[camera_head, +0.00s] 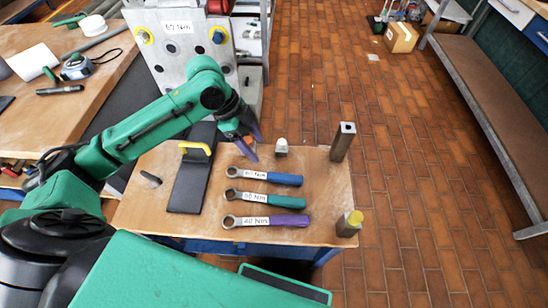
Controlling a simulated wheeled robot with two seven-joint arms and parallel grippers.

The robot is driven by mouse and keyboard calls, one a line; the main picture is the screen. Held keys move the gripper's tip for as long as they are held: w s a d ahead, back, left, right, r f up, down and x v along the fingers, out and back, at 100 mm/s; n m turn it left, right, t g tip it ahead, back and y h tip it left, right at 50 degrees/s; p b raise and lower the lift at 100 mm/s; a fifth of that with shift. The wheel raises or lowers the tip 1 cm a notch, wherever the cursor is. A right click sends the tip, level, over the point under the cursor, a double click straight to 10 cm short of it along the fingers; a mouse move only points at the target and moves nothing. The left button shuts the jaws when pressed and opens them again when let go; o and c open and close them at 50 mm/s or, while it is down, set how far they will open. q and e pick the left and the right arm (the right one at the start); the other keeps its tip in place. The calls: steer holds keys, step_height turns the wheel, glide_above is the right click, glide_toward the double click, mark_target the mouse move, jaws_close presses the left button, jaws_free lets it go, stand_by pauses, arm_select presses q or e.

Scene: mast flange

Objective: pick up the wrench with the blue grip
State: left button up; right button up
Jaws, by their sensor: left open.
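The wrench with the blue grip (273,179) lies on the small wooden table (155,214), its ring end to the left and a white label on its shaft. It is the farthest of three wrenches in a row. The wrench with the teal grip (270,201) and the wrench with the purple grip (277,221) lie nearer. My left gripper (251,147) is open and empty, above and behind the blue-grip wrench, apart from it. My right gripper does not show.
A dark flat block with a yellow handle (196,150) lies left of the wrenches. A metal post (343,141) and a yellow-topped post (349,223) stand on the right edge. A small pale-topped piece (281,146) stands behind. A grey panel (184,45) rises beyond.

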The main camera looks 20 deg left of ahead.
arm_select(q)
step_height(320, 180, down, 2)
glide_toward(279, 176)
steer(key=x, duration=0.2)
steer(key=shift+f+b, duration=0.35)
steer(key=shift+f, duration=0.05)
steer(key=x, duration=0.5)
steer(key=shift+d+f, duration=0.15)
steer(key=shift+d, duration=0.05)
steer(key=shift+w+d+f, duration=0.1)
steer(key=shift+d+f, duration=0.05)
steer(key=shift+f, duration=0.2)
jaws_close()
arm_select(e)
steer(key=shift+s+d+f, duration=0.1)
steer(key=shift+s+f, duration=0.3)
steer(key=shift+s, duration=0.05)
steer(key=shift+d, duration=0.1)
